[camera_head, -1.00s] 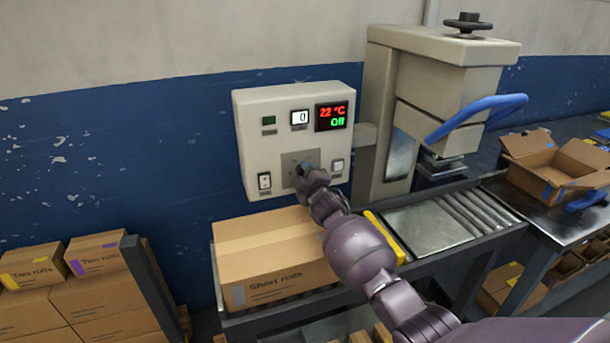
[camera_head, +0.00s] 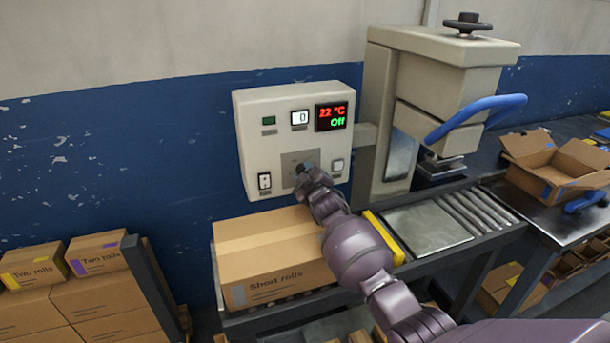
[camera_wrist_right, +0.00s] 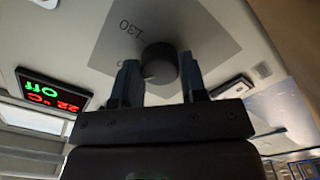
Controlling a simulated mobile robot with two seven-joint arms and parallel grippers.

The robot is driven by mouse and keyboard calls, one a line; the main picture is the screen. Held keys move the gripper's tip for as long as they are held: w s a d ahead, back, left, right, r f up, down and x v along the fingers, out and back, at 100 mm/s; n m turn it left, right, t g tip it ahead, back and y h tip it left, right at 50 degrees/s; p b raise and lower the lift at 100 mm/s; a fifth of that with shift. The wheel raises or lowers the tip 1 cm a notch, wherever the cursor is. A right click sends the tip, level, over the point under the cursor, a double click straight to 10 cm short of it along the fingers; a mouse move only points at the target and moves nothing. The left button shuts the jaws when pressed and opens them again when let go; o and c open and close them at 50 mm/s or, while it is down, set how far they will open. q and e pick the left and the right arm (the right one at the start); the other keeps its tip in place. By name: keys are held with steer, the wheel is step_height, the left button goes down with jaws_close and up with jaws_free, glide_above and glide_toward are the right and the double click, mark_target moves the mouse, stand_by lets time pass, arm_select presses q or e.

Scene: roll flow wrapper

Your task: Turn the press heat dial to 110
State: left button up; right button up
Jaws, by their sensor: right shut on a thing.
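The press heat dial (camera_wrist_right: 159,62) is a dark round knob on a grey plate marked "130" in the right wrist view. My right gripper (camera_wrist_right: 158,82) is shut on the dial, with one finger on each side of it. In the head view my right gripper (camera_head: 306,174) covers most of the dial at the control box (camera_head: 245,125). The display (camera_head: 332,116) reads "22 °C" in red and "Off" in green; it also shows in the right wrist view (camera_wrist_right: 54,91). The dial's pointer and exact setting cannot be made out. My left gripper is not in view.
A white counter window (camera_head: 299,118) shows 0. A "Short rolls" carton (camera_head: 275,262) sits below, close to my right arm.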

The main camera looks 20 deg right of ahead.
steer(key=o, duration=0.9)
steer(key=s+p, duration=0.1)
steer(key=s, duration=0.4)
steer(key=s+p, duration=0.1)
steer(key=s, duration=0.4)
steer(key=shift+s+d, duration=0.2)
steer(key=shift+s, duration=0.2)
steer(key=shift+s+f, duration=0.1)
